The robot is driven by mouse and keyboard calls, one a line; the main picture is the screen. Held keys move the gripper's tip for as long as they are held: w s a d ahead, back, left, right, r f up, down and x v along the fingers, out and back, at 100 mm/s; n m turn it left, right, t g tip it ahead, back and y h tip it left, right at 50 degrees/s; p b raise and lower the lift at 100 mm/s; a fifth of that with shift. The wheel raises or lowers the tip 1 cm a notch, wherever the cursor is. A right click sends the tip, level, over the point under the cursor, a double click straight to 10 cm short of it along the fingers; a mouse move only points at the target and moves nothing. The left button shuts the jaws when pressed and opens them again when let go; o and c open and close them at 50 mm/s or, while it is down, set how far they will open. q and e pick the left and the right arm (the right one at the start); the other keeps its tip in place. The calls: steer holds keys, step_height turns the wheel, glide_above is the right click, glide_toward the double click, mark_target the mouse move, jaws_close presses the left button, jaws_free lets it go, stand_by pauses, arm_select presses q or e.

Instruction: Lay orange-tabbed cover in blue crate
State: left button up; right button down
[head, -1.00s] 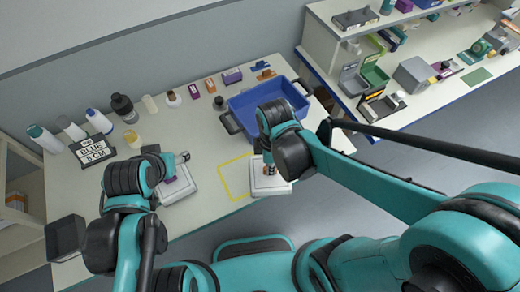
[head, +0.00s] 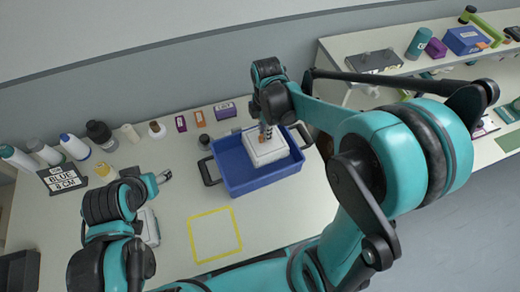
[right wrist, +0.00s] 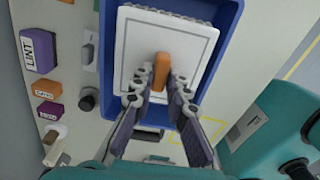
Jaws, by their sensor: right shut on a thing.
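The white cover (head: 265,148) with an orange tab (right wrist: 161,72) is over the blue crate (head: 232,172), toward its right part. In the right wrist view the cover (right wrist: 150,28) lies within the crate's rim (right wrist: 228,60); I cannot tell whether it touches the floor. My right gripper (head: 264,136) points down at the cover, its fingers (right wrist: 160,84) shut on the orange tab. My left gripper (head: 164,177) hangs over the table's left part, near another white piece (head: 150,228) partly hidden by my arm. Its fingers are too small to judge.
A yellow outline (head: 215,234) on the table is empty. Small boxes, one marked LINT (right wrist: 38,50), line the back beside the crate. A second bench (head: 400,90) stands at right.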

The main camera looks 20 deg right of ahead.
mark_target(264, 147)
step_height(264, 147, down, 4)
steer(key=shift+s+a+f+b, duration=0.1)
steer(key=shift+a+f+b, duration=0.1)
steer(key=shift+b, duration=0.25)
step_height(264, 147, down, 4)
steer(key=shift+d+r+b, duration=0.1)
steer(key=shift+b, duration=0.5)
steer(key=c, duration=1.5)
jaws_free()
